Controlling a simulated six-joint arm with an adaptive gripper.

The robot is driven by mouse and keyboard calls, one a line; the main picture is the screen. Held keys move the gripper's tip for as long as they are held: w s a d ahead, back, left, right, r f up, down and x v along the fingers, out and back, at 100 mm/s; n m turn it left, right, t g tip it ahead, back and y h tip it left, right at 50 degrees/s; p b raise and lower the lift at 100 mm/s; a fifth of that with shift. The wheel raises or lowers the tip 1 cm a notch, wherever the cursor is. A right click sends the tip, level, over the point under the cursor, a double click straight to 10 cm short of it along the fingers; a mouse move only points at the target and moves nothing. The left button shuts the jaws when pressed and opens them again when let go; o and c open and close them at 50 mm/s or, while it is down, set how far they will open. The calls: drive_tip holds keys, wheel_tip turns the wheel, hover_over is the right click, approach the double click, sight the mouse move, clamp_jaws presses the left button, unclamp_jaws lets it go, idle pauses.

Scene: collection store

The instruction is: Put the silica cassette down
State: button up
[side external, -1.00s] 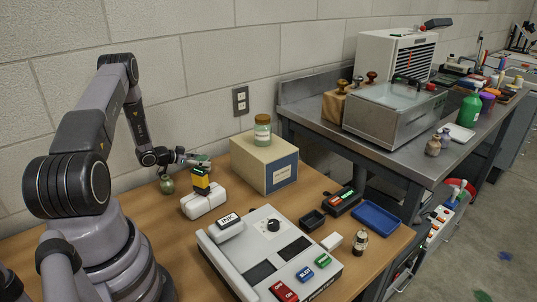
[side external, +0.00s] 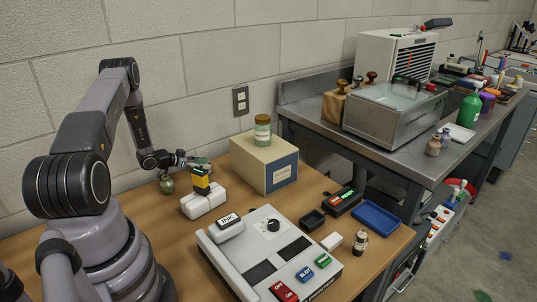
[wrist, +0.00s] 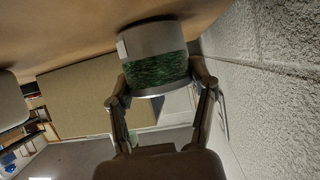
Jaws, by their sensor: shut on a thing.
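The silica cassette (wrist: 155,68) is a short cylinder with a clear band of dark green granules between pale grey ends. In the wrist view my gripper (wrist: 160,82) is shut on it, one finger on each side. In the side view my gripper (side external: 197,161) is level above the back of the wooden table, near the wall. There the cassette is small and partly hidden behind a yellow and black block; a gap beneath it cannot be judged.
A beige box (side external: 262,162) carrying a lidded jar (side external: 262,131) stands to the right. A grey console (side external: 270,255) fills the front.

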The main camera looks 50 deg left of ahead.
drive_tip(key=shift+f, duration=0.15)
drive_tip(key=o, duration=1.3)
drive_tip(key=shift+c, duration=0.2)
